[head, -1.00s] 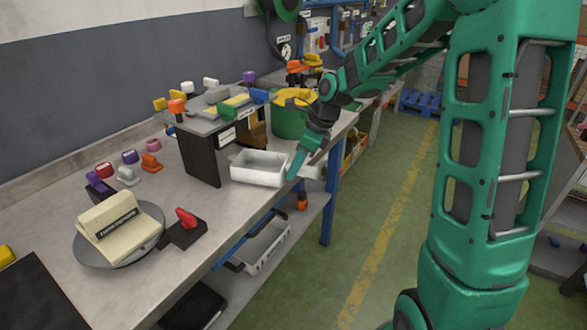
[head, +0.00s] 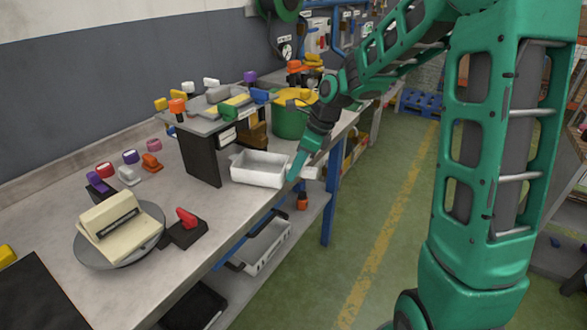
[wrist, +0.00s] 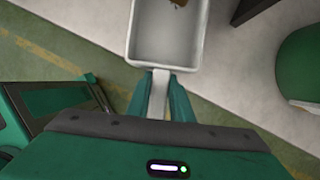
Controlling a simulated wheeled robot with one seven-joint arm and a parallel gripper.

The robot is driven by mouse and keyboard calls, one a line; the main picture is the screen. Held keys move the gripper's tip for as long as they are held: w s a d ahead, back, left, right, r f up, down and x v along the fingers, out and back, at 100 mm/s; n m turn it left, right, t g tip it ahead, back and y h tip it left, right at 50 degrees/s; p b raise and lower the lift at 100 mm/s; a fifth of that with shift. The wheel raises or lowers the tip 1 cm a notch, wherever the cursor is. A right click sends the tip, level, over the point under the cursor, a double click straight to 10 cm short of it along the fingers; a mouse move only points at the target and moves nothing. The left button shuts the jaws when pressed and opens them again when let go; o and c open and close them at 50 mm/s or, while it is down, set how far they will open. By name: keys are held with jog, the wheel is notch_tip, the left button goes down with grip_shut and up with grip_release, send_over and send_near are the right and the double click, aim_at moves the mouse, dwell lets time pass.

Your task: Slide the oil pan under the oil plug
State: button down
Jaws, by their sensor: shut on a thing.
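The oil pan, a white open rectangular tray (head: 260,181), sits near the bench's front edge, right of the dark stand. In the wrist view the pan (wrist: 135,52) lies just ahead of my gripper (wrist: 160,85), its handle between the two fingers. My gripper (head: 295,172) is shut on this handle at the pan's right end. A small brown thing (wrist: 178,3) shows at the pan's far end in the wrist view; I cannot tell what it is. I cannot make out the oil plug for certain.
A dark stand (head: 199,158) with a grey top is left of the pan. A green drum (head: 289,124) stands behind it. A grey round turntable (head: 88,251) bears a cream block (head: 112,226). Knobs line the bench's back. The bench between stand and turntable is partly clear.

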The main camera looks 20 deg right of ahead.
jog(key=shift+f, duration=0.25)
jog(key=c, duration=1.5)
grip_release()
jog(key=v, duration=1)
jog(key=shift+d+r, duration=0.1)
jog(key=shift+r, duration=0.2)
jog(key=s+d+f+n+g+h, duration=0.1)
jog(key=s+d+n, duration=0.2)
jog(key=s+n, duration=0.3)
jog(key=s+d+f+n+g+h, duration=0.1)
jog(key=s+d+n, duration=0.3)
jog(key=s, duration=1.1)
jog(key=s+d+f+n+h, duration=0.1)
jog(key=s+d+n, duration=0.3)
jog(key=s+n, duration=0.4)
jog(key=shift+s+d+f+n+g+h, duration=0.1)
jog(key=shift+s+f+n+g+h, duration=0.1)
jog(key=shift+s+f, duration=0.4)
jog(key=shift+s+d+f+n+g+h, duration=0.15)
jog(key=shift+s+f+g, duration=0.1)
jog(key=shift+s, duration=0.65)
